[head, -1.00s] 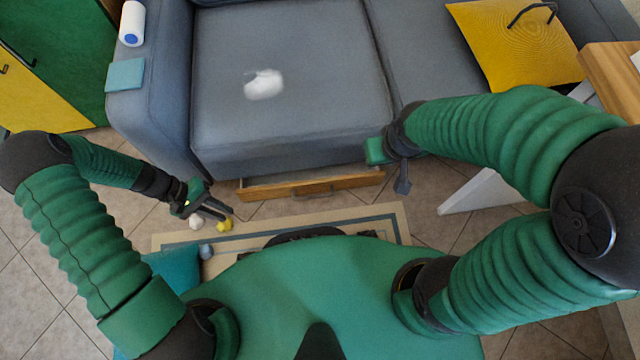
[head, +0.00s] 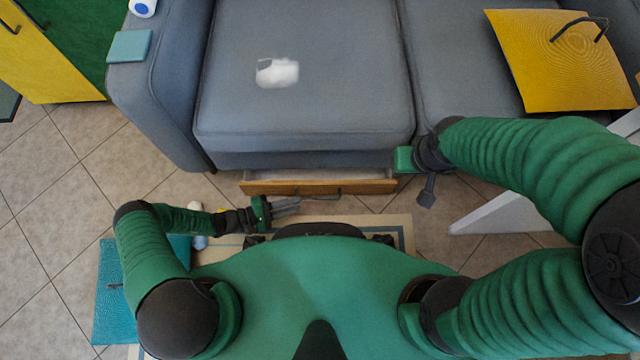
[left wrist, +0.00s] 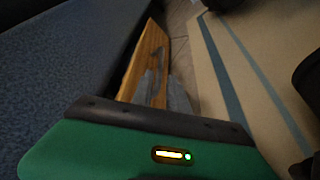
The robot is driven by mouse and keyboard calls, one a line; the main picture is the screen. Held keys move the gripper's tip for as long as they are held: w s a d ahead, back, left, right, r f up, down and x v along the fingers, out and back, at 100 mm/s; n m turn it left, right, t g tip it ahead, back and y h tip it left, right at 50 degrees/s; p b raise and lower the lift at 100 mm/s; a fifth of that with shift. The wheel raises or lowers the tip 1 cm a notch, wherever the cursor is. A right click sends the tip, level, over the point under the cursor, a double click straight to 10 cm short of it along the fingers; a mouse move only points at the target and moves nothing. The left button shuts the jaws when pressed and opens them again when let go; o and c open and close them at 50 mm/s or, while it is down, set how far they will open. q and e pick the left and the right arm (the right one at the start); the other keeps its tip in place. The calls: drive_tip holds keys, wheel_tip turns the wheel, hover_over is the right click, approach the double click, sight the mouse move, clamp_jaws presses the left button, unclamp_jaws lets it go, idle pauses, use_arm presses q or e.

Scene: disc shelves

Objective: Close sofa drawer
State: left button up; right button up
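The sofa drawer (head: 270,187) is a wooden-fronted drawer low under the grey sofa. It stands partly pulled out, and a strip of its inside shows behind the front. A dark handle (head: 322,194) sits on its front. My left gripper (head: 297,205) is just in front of the drawer, near the handle, with its fingers pointing right. I cannot tell whether it touches. In the left wrist view the wooden front (left wrist: 150,52) lies beyond the grey fingertips. Their gap is unclear. My right gripper (head: 426,190) is at the drawer's right end, its fingers partly hidden.
The grey sofa (head: 300,110) stands ahead, with a white object (head: 278,73) and a yellow cushion (head: 560,70) on it. A beige rug (head: 405,230) lies under me. A teal cushion (head: 115,300) and small items lie on the floor at left. A white panel (head: 500,205) stands at right.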

use_arm(q)
drive_tip(key=b+x, duration=0.3)
drive_tip(key=x, duration=0.6)
drive_tip(key=shift+f, duration=0.15)
drive_tip(key=shift+w+d, duration=0.1)
drive_tip(key=shift+d, duration=0.15)
clamp_jaws()
drive_tip(key=shift+a, duration=0.1)
idle(0.6)
